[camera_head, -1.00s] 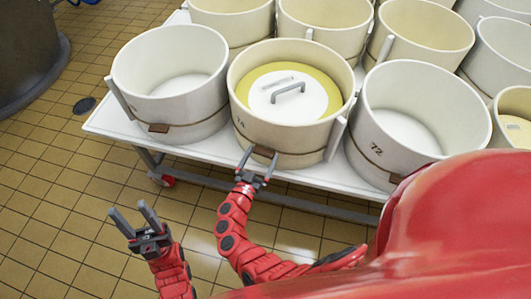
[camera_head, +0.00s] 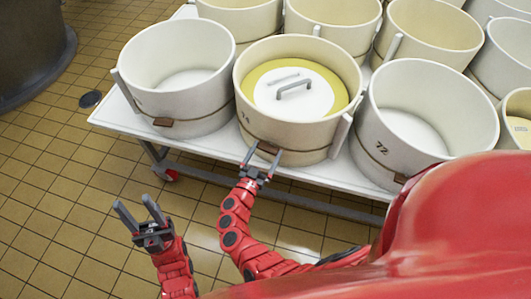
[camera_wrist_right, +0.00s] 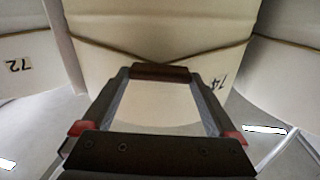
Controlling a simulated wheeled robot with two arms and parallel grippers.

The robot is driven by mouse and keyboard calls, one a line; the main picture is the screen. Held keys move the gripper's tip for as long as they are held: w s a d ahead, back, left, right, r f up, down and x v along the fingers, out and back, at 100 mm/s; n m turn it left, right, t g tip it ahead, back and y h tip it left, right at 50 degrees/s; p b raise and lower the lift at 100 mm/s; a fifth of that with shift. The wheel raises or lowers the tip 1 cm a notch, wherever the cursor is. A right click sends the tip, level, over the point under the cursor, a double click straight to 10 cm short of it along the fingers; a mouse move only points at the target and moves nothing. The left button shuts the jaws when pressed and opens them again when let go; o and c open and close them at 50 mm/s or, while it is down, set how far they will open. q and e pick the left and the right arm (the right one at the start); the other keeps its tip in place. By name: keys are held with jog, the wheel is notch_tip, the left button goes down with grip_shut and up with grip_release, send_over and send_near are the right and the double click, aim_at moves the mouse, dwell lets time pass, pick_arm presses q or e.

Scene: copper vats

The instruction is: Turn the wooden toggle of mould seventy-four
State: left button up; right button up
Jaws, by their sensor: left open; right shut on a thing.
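Mould seventy-four (camera_head: 305,134) is a cream round tub with "74" on its side. It holds a yellow ring and a white lid with a grey handle (camera_head: 294,89). Its brown wooden toggle (camera_head: 268,147) sits low on the front wall, over a cord, and lies about level. My right gripper (camera_head: 265,153) is shut on the toggle, one finger at each end. The right wrist view shows the toggle (camera_wrist_right: 160,72) between the fingertips, with the crossed cord above it and "74" to the right. My left gripper (camera_head: 134,203) is open and empty over the floor, left of the right arm.
Mould 72 (camera_head: 420,140) stands close on the right, and another empty mould (camera_head: 180,85) on the left. More moulds stand behind. All are on a white wheeled table (camera_head: 112,118).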

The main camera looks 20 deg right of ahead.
jog(key=shift+s+d+f+m+b, duration=0.1)
jog(key=shift+f+m+b, duration=0.1)
jog(key=shift+m+b, duration=4.05)
jog(key=shift+s+f+m+b, duration=0.1)
jog(key=shift+f+m+b, duration=0.05)
jog(key=shift+m+b, duration=4.05)
jog(key=shift+m, duration=0.25)
jog(key=o, duration=1)
jog(key=shift+w+r, duration=0.1)
jog(key=p+v, duration=0.1)
jog(key=v, duration=1.6)
jog(key=shift+p, duration=0.35)
